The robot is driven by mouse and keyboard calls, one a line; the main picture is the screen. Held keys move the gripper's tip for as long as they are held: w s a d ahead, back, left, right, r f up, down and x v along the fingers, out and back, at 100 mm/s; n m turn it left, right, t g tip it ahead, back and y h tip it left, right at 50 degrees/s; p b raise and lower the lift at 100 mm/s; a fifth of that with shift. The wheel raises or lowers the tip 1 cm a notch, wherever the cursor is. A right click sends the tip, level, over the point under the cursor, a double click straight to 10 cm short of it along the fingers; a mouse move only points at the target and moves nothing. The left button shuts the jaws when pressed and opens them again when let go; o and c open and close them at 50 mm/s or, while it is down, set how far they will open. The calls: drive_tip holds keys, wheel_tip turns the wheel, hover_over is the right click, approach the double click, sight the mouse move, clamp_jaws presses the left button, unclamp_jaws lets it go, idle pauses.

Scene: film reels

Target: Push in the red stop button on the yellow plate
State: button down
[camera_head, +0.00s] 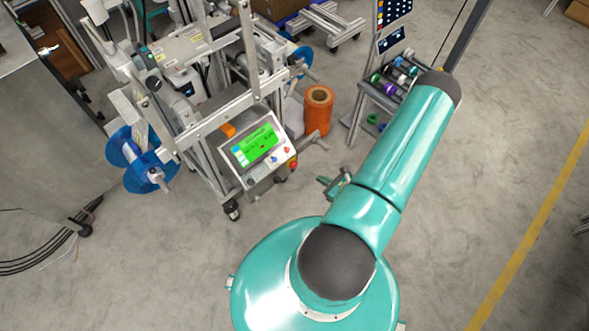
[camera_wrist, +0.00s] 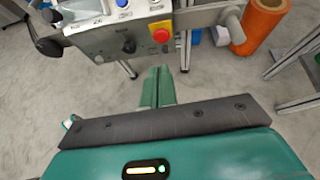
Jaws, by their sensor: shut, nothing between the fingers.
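The red stop button (camera_wrist: 161,36) sits on a small yellow plate (camera_wrist: 161,26) at the front face of the grey control box, in the upper middle of the wrist view. In the head view the red button (camera_head: 293,165) is small, at the right lower corner of the panel with the green screen. My gripper (camera_wrist: 157,72) is shut and empty, its green fingers side by side. In the wrist picture the fingertips lie below the button, with floor visible between them. In the head view my gripper (camera_head: 322,181) is right of and below the button, apart from it.
The control box (camera_wrist: 95,45) also bears a black knob (camera_wrist: 128,46) and a blue button (camera_wrist: 122,3). An orange roll (camera_head: 318,111) stands behind, beside a rack of coloured spools (camera_head: 395,75). A blue reel (camera_head: 150,172) is at the left.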

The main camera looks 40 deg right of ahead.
drive_tip(key=s+f, duration=0.1)
approach(295, 166)
drive_tip(key=shift+m+h, duration=0.3)
drive_tip(key=shift+m, duration=0.1)
drive_tip(key=shift+x, duration=3.25)
drive_tip(key=shift+a+f, duration=0.1)
drive_tip(key=shift+a, duration=0.05)
